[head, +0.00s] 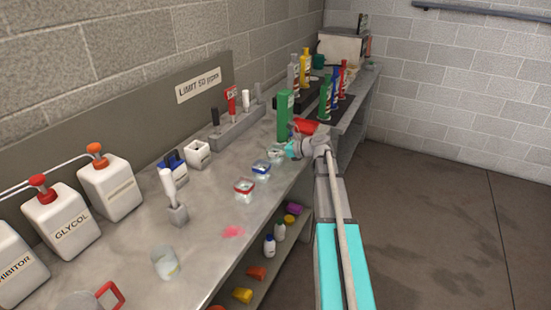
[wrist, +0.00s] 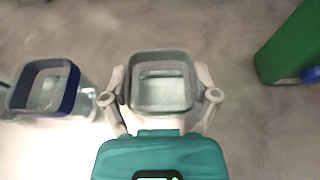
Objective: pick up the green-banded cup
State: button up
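The cup (wrist: 160,97) with a dull grey-green band at its rim stands upright between the two fingers of my gripper (wrist: 160,82) in the wrist view. One finger lies along each side of the cup, very close to its walls. I cannot tell whether they press on it. In the head view my gripper (head: 288,150) is low over the bench near the tall green bottle, with the small cup (head: 275,151) at its tip, partly hidden.
A blue-banded cup (wrist: 72,92) stands close on the left in the wrist view, and a green bottle (wrist: 290,50) on the right. In the head view a red-banded cup (head: 244,188) stands nearer on the bench (head: 215,205). A red object (head: 305,126) lies behind my gripper.

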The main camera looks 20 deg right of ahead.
jog(key=c, duration=0.5)
jog(key=shift+r, duration=0.2)
jog(key=shift+r+p, duration=0.75)
jog(key=shift+p, duration=0.25)
jog(key=s+d+r+p, duration=0.7)
jog(key=s+r+p, duration=0.4)
jog(key=s, duration=0.1)
jog(key=shift+d, duration=0.25)
